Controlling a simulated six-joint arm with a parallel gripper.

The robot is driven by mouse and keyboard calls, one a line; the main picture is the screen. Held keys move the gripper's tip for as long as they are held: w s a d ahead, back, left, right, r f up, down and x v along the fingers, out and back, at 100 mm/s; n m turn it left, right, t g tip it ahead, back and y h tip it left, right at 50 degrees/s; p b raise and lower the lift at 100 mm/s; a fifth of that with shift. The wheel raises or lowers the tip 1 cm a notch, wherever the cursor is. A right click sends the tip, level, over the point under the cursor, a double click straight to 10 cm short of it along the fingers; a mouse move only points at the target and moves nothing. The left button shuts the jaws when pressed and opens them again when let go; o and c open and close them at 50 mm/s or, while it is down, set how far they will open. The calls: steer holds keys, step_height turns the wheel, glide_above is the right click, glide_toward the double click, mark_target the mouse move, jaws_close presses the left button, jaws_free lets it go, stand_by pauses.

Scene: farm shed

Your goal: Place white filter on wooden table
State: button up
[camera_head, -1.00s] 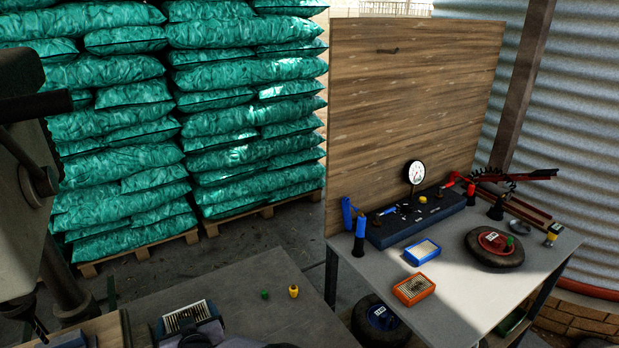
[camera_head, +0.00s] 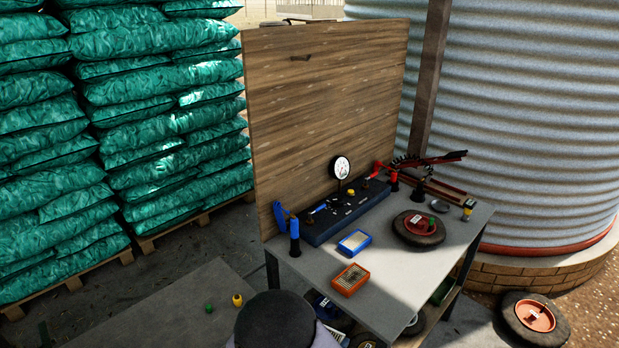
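No filter is clearly recognisable as the white filter. A blue-framed filter (camera_head: 355,242) with a pale face lies on the grey-topped workbench (camera_head: 395,285). An orange-framed filter (camera_head: 350,280) lies in front of it. A dark rounded part at the bottom centre seems to belong to my arm. My gripper's fingers are not in view, so what they hold is hidden. A small pale patch shows beside the dark part, too cut off to identify. The wooden table is not clearly in view; a plank backboard (camera_head: 325,120) stands behind the workbench.
A lower grey table (camera_head: 150,310) holds a green piece (camera_head: 209,308) and a yellow piece (camera_head: 237,300). A gauge (camera_head: 341,167), a wheel (camera_head: 419,228) and tools crowd the workbench's back and right. Green sacks (camera_head: 150,90) stand left, a corrugated tank (camera_head: 530,110) right.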

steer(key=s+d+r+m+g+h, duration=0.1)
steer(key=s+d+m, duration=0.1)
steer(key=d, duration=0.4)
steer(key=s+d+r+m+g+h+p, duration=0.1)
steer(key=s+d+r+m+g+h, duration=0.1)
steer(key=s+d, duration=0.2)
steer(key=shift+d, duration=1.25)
